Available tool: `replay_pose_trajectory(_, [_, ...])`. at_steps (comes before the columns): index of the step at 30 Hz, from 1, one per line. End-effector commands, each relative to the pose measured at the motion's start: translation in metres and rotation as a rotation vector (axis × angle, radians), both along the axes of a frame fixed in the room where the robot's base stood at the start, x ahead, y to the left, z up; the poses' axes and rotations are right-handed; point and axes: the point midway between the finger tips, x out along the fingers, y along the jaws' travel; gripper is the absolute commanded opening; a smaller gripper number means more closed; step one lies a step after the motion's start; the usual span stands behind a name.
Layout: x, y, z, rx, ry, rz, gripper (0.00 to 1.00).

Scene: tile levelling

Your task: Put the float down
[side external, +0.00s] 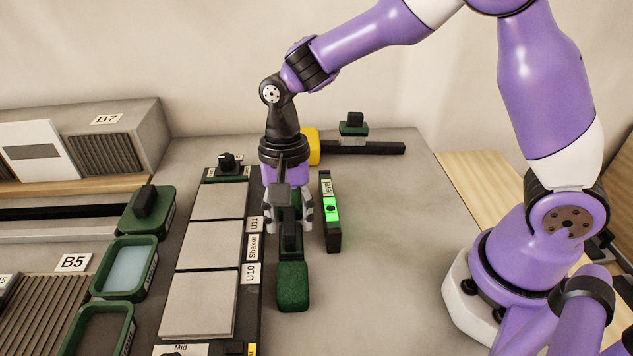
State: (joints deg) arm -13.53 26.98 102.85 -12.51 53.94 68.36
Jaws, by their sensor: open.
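The green float (292,289) lies on the grey table, to the right of the row of tiles. Its dark upright handle is partly hidden by my gripper. My gripper (290,222) points down over the float, its fingers open on either side of the handle. I cannot tell whether a finger touches the handle.
The level (333,236), with a lit green window, stands close to the right. Several grey tiles (211,250) lie in a dark-edged row at left, beside green trays (124,268). A dark bar (378,149) lies behind. The table is clear further right.

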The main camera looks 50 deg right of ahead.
Motion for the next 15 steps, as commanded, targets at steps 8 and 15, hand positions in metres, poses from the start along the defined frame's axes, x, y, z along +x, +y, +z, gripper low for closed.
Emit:
replay_pose_trajectory(8, [0.008,-0.007,0.061,0.001,-0.008,-0.002,0.52])
replay_pose_trajectory(15, [0.011,-0.011,0.102,0.003,-0.001,-0.001,0.52])
